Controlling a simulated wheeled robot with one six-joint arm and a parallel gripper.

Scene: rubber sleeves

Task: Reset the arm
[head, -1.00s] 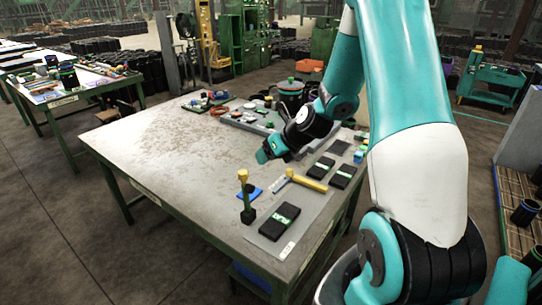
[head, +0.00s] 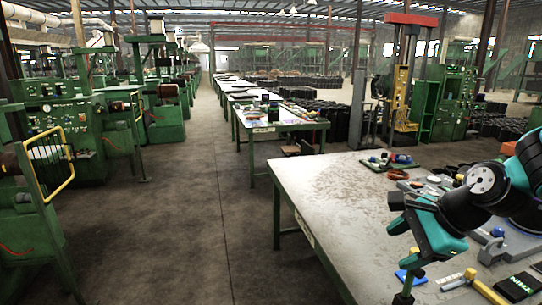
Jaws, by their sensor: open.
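My arm reaches in from the right edge of the head view. My teal and black gripper (head: 428,236) hangs above the right part of the worktable (head: 335,205). It looks empty, with its fingers spread, and I see nothing held in it. Below it on the table are a dark upright piece with a yellow top (head: 405,286), a blue flat piece (head: 411,276) and a yellow-handled tool (head: 487,291). The gripper appears apart from them. A black pad with a green label (head: 518,287) lies to the right. My arm hides part of the table's right side.
Small parts and a reddish-brown ring (head: 398,174) lie towards the table's back. The table's left half is clear. A second green table (head: 279,125) stands behind. Green machines (head: 75,140) with a yellow rail (head: 50,165) line the left. The aisle floor (head: 205,200) between is free.

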